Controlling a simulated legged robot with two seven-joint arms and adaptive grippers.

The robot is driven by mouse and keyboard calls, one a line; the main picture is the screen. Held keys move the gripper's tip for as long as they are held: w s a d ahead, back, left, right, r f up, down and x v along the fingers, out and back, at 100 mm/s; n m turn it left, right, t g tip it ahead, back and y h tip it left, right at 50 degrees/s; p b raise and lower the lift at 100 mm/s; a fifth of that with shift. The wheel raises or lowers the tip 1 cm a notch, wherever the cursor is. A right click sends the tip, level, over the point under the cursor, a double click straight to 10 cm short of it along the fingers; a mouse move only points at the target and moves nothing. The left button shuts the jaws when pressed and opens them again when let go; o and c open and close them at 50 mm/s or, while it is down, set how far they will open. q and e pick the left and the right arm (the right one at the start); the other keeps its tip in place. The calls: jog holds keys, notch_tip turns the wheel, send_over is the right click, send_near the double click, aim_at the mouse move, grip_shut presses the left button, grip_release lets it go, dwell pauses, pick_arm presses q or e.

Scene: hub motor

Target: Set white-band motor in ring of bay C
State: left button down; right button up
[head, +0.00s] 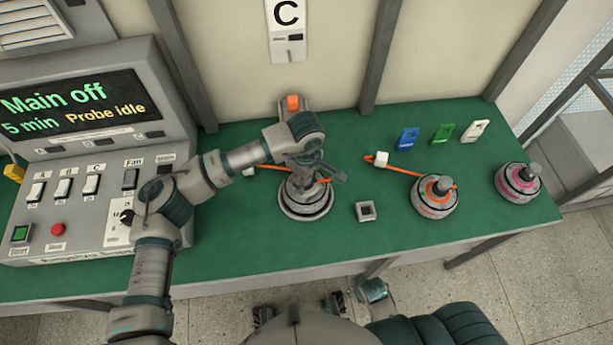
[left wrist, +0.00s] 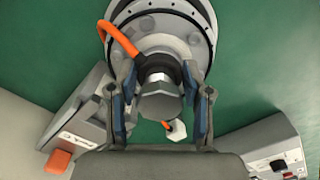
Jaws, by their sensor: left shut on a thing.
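The motor in my left gripper (head: 306,178) is pale grey, with no coloured band that I can make out. It sits within the grey ring (head: 305,216) below the C sign, roughly upright; I cannot tell whether it rests fully down. In the left wrist view, the fingers (left wrist: 161,105) are shut on the motor's metal shaft (left wrist: 158,82), with the motor body (left wrist: 165,45) beyond. An orange cable (left wrist: 122,42) runs from it to a white plug (left wrist: 177,130). My arm hides part of the motor in the head view.
An orange-band motor (head: 434,198) with its own cable and white plug (head: 377,159), and a magenta-band motor (head: 517,183), stand to the right. A small square socket (head: 366,211) is beside the ring. Blue, green and white pieces lie behind. A control console (head: 90,190) fills the left.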

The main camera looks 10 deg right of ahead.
pick_arm(q)
jog(key=shift+f+b, duration=0.4)
jog(key=shift+f, duration=0.15)
dwell(0.6)
jog(key=shift+c, duration=2.1)
grip_release()
jog(key=shift+s+f, duration=0.1)
jog(key=shift+f, duration=0.05)
notch_tip(320, 180, up, 12)
jog(key=shift+r, duration=0.1)
